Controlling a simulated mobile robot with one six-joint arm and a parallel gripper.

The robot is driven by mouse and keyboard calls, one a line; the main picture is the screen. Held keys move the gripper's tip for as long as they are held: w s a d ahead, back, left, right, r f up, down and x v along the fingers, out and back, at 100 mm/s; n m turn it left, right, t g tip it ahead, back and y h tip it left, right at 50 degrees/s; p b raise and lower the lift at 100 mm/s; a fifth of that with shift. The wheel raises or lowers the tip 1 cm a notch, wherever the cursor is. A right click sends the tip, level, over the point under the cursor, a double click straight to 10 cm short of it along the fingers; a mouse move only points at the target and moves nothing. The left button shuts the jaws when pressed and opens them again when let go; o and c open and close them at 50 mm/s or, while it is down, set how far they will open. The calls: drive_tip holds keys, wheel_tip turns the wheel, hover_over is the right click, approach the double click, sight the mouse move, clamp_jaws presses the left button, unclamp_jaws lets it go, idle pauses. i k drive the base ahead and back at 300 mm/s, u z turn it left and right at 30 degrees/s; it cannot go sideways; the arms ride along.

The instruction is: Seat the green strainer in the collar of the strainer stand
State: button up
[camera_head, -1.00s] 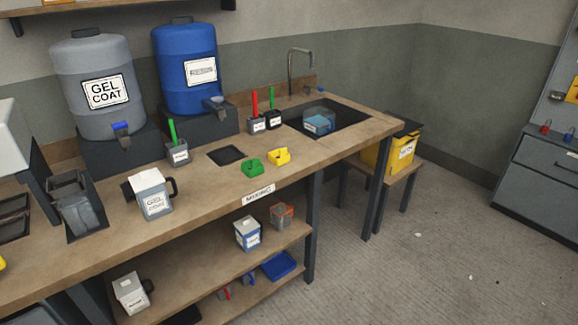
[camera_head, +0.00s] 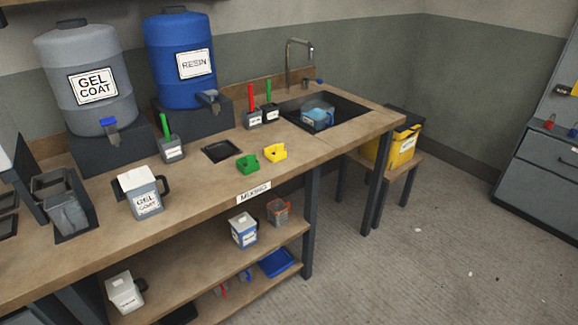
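A small green piece (camera_head: 248,164), which looks like the green strainer, lies on the mixing bench top (camera_head: 190,205) near its front edge. A similar yellow piece (camera_head: 275,152) lies just to its right, at a small gap. I cannot tell for certain which thing is the strainer stand; a dark frame with a grey container (camera_head: 62,205) stands at the left of the bench. No collar can be made out. My gripper is not in view.
A gel coat jug (camera_head: 146,200), a dark square recess (camera_head: 221,151) and cups with red and green handles stand around. Grey (camera_head: 87,80) and blue (camera_head: 182,62) drums are at the back. A sink (camera_head: 325,112) is at the right.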

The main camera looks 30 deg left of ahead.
sight(45, 185)
drive_tip(key=z, duration=0.6)
drive_tip(key=k, duration=1.6)
drive_tip(key=u, duration=1.65)
